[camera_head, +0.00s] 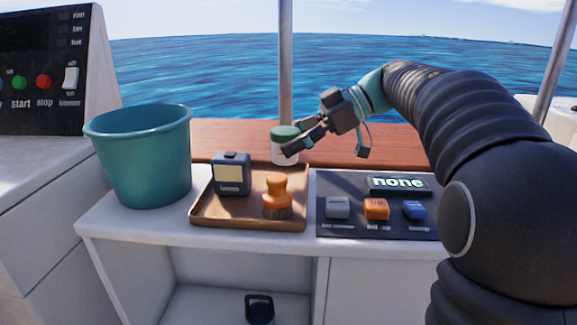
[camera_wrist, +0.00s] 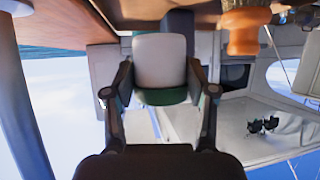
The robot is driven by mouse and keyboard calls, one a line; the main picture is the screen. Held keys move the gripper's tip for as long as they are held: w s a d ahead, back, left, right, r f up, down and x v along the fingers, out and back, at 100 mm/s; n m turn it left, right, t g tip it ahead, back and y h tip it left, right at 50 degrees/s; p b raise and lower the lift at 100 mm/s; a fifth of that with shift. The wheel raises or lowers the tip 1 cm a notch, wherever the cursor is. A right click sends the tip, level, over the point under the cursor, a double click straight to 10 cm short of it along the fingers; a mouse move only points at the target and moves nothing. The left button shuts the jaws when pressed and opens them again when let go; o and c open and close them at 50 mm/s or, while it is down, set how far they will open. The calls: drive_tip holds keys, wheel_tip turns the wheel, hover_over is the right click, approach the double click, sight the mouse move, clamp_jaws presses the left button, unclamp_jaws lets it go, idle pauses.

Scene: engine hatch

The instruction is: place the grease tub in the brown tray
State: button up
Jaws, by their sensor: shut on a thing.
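The grease tub, white with a green lid (camera_head: 285,148), shows at the back edge of the brown tray in the head view. My gripper (camera_head: 302,148) is shut on it from the right. In the wrist view the tub (camera_wrist: 160,62) is between the two fingers of my gripper (camera_wrist: 160,95), its green lid toward the palm. The brown tray (camera_head: 215,218) lies on the white counter and holds a dark blue box with a pale label (camera_head: 230,175) and an orange-handled brush (camera_head: 277,195). Whether the tub's base touches anything is hidden.
A teal bucket (camera_head: 145,160) stands left of the tray. A metal post (camera_head: 286,70) rises behind the tub. Free tray space shows at the back right.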

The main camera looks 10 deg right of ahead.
sight(291, 159)
drive_tip(key=shift+a+f, duration=0.3)
drive_tip(key=shift+a, duration=0.05)
drive_tip(key=shift+f+b, duration=0.75)
drive_tip(key=shift+f, duration=1.1)
drive_tip(key=shift+f, duration=0.1)
drive_tip(key=o, duration=1.2)
drive_tip(key=shift+o, duration=0.2)
drive_tip(key=shift+d+r, duration=0.2)
drive_tip(key=shift+r, duration=0.05)
drive_tip(key=shift+p+v, duration=0.7)
drive_tip(key=shift+v, duration=0.5)
drive_tip(key=d+p, duration=0.1)
drive_tip(key=d, duration=1.1)
drive_tip(key=shift+d+p, duration=0.15)
drive_tip(key=shift+p, duration=0.25)
